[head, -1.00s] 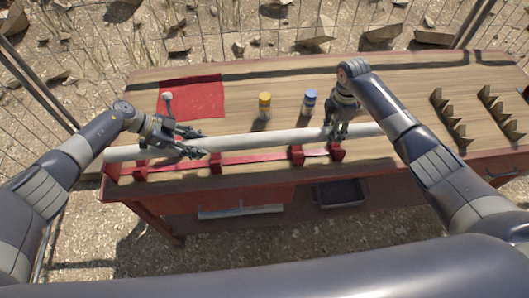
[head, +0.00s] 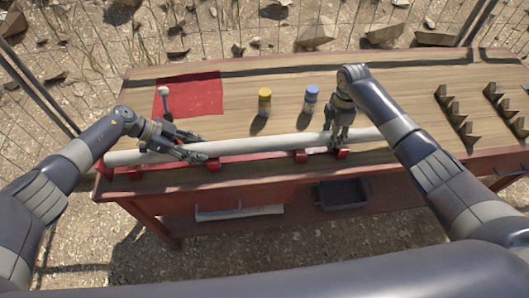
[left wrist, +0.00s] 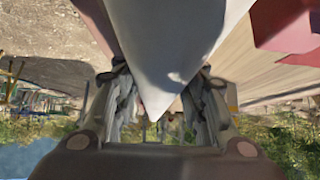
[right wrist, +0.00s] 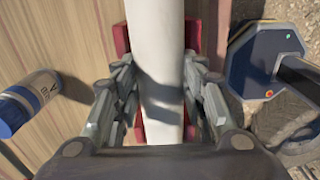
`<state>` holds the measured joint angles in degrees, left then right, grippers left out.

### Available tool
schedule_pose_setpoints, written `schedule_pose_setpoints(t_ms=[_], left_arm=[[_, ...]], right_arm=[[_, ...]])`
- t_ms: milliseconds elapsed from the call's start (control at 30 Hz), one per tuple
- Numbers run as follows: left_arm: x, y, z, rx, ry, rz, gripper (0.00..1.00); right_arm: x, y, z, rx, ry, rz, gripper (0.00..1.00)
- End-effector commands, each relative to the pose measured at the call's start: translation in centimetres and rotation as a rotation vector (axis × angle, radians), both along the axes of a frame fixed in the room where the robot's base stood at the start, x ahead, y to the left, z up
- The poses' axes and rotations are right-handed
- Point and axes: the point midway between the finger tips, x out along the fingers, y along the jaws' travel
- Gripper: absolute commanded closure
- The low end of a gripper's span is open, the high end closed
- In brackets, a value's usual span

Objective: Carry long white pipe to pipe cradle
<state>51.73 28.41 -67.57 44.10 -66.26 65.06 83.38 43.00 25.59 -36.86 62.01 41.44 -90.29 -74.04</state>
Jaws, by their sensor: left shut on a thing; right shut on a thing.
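The long white pipe (head: 260,144) lies nearly level across the front of the table in the head view. My left gripper (head: 201,155) is shut on the pipe toward its left end, and the pipe (left wrist: 175,45) fills the space between its fingers in the left wrist view. My right gripper (head: 337,143) is shut on the pipe toward its right part; the pipe (right wrist: 158,60) runs between its fingers. A red rail with raised supports (head: 301,156), which looks like a cradle, is mostly hidden beneath the pipe. I cannot tell whether they touch.
Brown notched racks (head: 456,119) stand at the table's right. A yellow-capped bottle (head: 264,103) and a blue-capped bottle (head: 311,100) stand behind the pipe. A red mat (head: 196,97) lies at the back left, with a white-knobbed stick (head: 164,98) at its edge. A dark tray (head: 343,192) sits below.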

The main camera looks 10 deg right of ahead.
Motion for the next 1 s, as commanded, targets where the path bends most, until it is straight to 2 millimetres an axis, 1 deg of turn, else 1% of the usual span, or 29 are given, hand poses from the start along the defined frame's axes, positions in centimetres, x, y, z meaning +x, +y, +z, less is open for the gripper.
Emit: schedule_pose_setpoints(t_ms=[33,300,333,400,1000], left_arm=[[0.1,-0.1,-0.4,-0.004,-0.001,0.000,1.00],[0.0,-0.1,-1.8,-0.002,0.000,-0.001,1.00],[-0.1,0.0,-1.6,0.000,0.001,-0.001,0.55],[-0.1,0.0,-1.6,0.001,0.002,-0.002,0.41],[0.0,0.1,-1.4,0.000,-0.001,0.001,0.41]], right_arm=[[0.1,0.1,-0.4,0.002,-0.002,0.001,1.00],[0.0,0.2,-2.0,0.004,0.000,0.001,1.00],[-0.1,0.2,-1.8,0.004,0.002,0.000,0.54],[-0.2,0.2,-1.9,0.004,0.005,0.000,0.41],[-0.3,0.1,-1.9,0.002,0.009,0.001,0.41]])
